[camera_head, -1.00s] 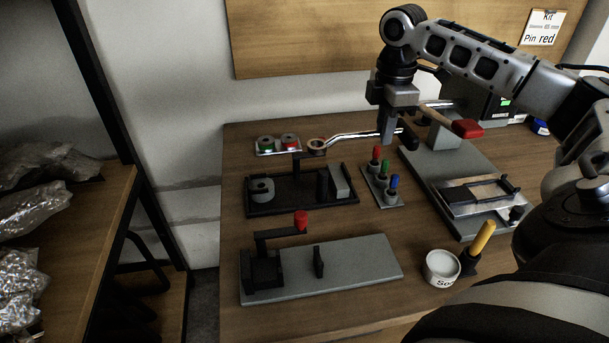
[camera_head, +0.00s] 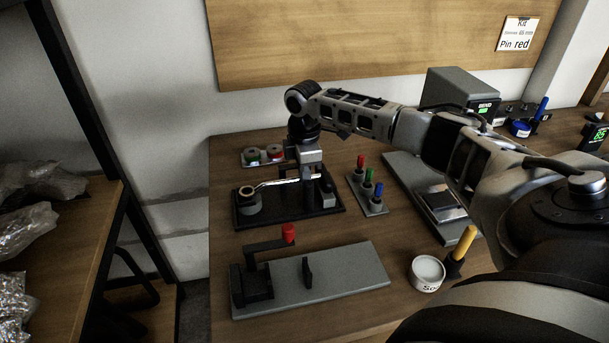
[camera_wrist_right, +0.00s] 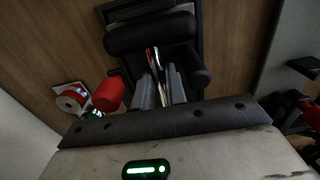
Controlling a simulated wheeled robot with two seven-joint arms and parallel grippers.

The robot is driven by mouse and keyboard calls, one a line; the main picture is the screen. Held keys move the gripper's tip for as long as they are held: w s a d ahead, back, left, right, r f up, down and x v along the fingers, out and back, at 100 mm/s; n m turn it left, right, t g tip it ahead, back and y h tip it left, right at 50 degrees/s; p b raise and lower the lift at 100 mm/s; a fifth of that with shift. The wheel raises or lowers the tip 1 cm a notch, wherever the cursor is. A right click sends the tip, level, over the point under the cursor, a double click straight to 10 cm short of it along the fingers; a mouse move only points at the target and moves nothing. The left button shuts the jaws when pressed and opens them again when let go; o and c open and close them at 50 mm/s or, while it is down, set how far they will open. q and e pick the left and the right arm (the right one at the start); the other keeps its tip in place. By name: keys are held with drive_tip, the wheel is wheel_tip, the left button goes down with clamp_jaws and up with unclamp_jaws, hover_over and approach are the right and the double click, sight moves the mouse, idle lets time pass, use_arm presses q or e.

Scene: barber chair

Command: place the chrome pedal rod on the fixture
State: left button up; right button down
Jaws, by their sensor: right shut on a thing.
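The chrome pedal rod (camera_head: 275,183) is a thin, shiny bent bar with a ring at its left end. My right gripper (camera_head: 306,190) is shut on it near its right part. The rod lies across the black fixture tray (camera_head: 290,215). Its ring end is at the top of a grey round post (camera_head: 249,206) at the tray's left; I cannot tell if it is seated or just above. In the right wrist view the rod (camera_wrist_right: 154,57) runs up between the fingers (camera_wrist_right: 160,90). My left gripper is not in view.
A grey base with a red-knobbed lever clamp (camera_head: 340,278) lies in front. A rack of red, green and blue pins (camera_head: 368,190) stands to the right, with a white tub (camera_head: 427,272) nearer me. Spools (camera_head: 263,155) sit behind the tray.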

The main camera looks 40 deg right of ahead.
drive_tip(key=shift+f, duration=0.25)
drive_tip(key=shift+f, duration=0.15)
drive_tip(key=c, duration=1.7)
unclamp_jaws()
wheel_tip(320, 180, up, 12)
